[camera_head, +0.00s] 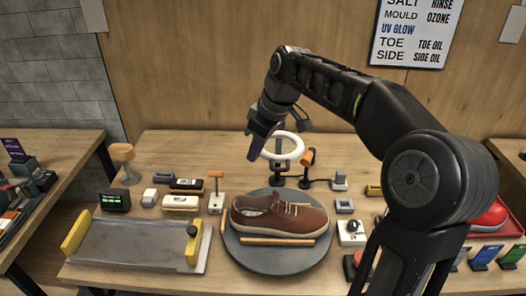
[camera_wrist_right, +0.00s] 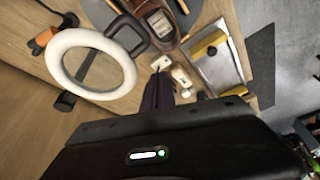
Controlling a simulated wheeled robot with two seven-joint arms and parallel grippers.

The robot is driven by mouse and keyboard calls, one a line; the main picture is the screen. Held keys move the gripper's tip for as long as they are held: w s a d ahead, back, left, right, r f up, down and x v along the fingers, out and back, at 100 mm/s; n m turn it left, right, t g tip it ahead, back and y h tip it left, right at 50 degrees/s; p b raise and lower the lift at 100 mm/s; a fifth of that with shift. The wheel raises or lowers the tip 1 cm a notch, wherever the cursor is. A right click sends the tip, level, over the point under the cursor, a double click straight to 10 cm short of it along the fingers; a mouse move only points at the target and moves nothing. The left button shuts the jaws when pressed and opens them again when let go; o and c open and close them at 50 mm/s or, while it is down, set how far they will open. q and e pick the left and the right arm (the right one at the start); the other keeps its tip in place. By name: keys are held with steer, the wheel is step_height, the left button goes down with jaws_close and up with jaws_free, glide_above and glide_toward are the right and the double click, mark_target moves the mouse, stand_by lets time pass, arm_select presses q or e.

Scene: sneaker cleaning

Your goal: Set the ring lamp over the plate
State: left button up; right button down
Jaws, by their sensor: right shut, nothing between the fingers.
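The white ring lamp (camera_head: 283,150) stands on a dark stand behind the round grey plate (camera_head: 270,260). A brown shoe (camera_head: 280,216) lies on the plate, with a thin wooden stick in front of it. In the right wrist view the ring lamp (camera_wrist_right: 92,70) is large at the upper left, with its orange knob (camera_wrist_right: 42,40) beside it. My right gripper (camera_head: 255,152) is shut and empty, just left of the ring and above the table; its dark fingers (camera_wrist_right: 158,92) show in the wrist view, apart from the ring. My left gripper is not in view.
A grey tray with yellow clamps (camera_head: 135,245) lies at the front left. Brushes, a small upright tool (camera_head: 216,190) and little blocks stand between tray and plate. A white-topped device (camera_head: 351,230) is right of the plate.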

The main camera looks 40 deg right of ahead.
steer(key=w+d+p+v, duration=0.1)
steer(key=v, duration=0.8)
steer(key=shift+d+r+p, duration=0.15)
steer(key=shift+r+p, duration=0.05)
steer(key=shift+p, duration=0.2)
